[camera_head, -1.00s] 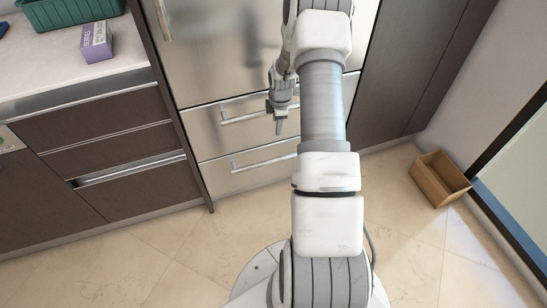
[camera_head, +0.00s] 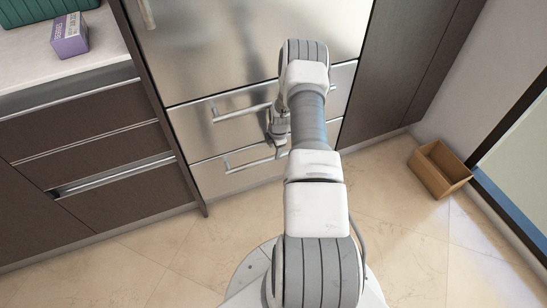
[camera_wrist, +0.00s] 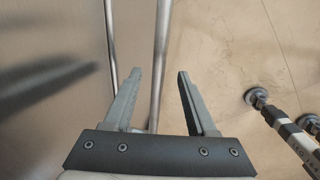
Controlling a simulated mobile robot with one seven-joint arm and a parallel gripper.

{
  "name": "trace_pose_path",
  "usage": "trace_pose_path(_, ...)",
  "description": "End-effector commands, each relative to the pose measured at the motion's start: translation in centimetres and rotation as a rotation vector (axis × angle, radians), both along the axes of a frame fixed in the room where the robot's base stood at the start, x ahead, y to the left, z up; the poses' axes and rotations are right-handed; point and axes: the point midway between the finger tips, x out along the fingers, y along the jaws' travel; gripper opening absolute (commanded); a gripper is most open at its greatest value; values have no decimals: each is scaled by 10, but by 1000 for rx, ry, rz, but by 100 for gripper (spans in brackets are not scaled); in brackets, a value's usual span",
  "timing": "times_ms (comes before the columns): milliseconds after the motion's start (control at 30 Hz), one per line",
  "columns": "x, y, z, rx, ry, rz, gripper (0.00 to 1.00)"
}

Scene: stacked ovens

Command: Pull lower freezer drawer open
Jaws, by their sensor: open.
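The stainless lower freezer drawer (camera_head: 212,178) is closed in the head view. Its bar handle (camera_head: 250,163) runs across its upper part. My gripper (camera_head: 281,149) is at the right part of this handle, partly hidden by my arm. In the wrist view my gripper (camera_wrist: 160,73) is open, with its two fingers apart. A long metal bar (camera_wrist: 161,40), which looks like the lower handle, passes between the fingers, nearer the left one. I cannot tell whether it touches. A second bar-like strip (camera_wrist: 110,40) lies left of the left finger.
The upper drawer (camera_head: 195,125) and its handle (camera_head: 238,113) are just above, also closed. Dark cabinets (camera_head: 95,165) stand to the left. An open brown box (camera_head: 440,170) sits on the floor at right. The tiled floor (camera_head: 150,255) in front is clear.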

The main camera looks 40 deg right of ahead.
Motion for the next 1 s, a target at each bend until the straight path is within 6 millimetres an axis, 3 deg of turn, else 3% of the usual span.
trace_pose_path(33,2,0,-15,0,1,1,57)
trace_pose_path(233,7,-2,-41,-1,1,1,57)
trace_pose_path(667,10,-2,-50,0,0,0,57)
trace_pose_path(1000,10,-2,-49,0,0,0,0)
